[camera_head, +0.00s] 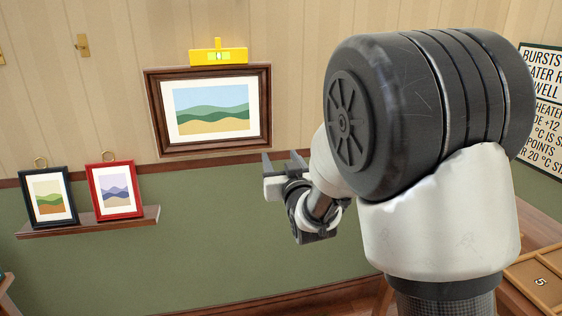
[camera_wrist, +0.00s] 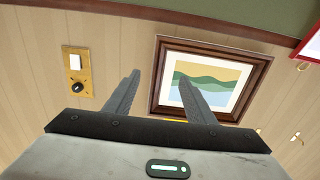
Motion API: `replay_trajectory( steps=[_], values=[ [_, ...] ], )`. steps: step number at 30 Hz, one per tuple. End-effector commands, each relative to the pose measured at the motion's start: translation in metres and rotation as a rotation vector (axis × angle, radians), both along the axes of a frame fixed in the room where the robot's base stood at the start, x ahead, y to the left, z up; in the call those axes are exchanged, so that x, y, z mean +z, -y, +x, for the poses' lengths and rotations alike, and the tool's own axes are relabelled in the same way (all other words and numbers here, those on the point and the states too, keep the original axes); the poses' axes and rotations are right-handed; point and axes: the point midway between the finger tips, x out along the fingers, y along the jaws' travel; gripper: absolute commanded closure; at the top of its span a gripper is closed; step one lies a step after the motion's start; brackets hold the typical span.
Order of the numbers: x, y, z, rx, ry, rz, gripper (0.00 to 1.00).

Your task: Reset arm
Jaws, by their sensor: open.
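My gripper (camera_head: 283,160) is raised in front of the wall, below and right of the large framed landscape picture (camera_head: 213,152) in the head view. In the wrist view my gripper (camera_wrist: 158,78) has its two fingers apart with nothing between them. The large picture (camera_wrist: 245,104) hangs behind the right finger there, turned over in the view. My arm's big dark joint fills the right half of the head view and hides the wall behind it.
A yellow spirit level (camera_head: 218,57) sits on the large frame's top edge. A black frame (camera_head: 48,197) and a red frame (camera_head: 115,191) stand on a wooden shelf (camera_head: 90,222). A brass hook (camera_head: 83,45) is above. A switch plate (camera_wrist: 77,71) shows in the wrist view. A numbered wooden tray (camera_head: 540,281) is lower right.

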Motion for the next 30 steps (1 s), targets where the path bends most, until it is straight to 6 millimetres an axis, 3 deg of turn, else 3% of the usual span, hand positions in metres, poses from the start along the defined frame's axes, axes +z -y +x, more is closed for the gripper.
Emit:
replay_trajectory(
  steps=[8,11,14,17,21,27,30],
  values=[
    [0.001,0.002,0.0,-0.003,-0.004,0.001,0.5],
    [0.007,0.014,-0.004,-0.022,-0.044,0.001,0.5],
    [0.016,0.04,-0.018,-0.063,-0.145,-0.002,0.5],
    [0.023,0.074,-0.05,-0.107,-0.294,-0.011,0.5],
    [0.021,0.114,-0.121,-0.151,-0.523,-0.041,0.5],
    [0.009,0.149,-0.226,-0.192,-0.781,-0.089,0.5],
    [0.003,0.159,-0.269,-0.209,-0.876,-0.108,0.5]
  ],
)
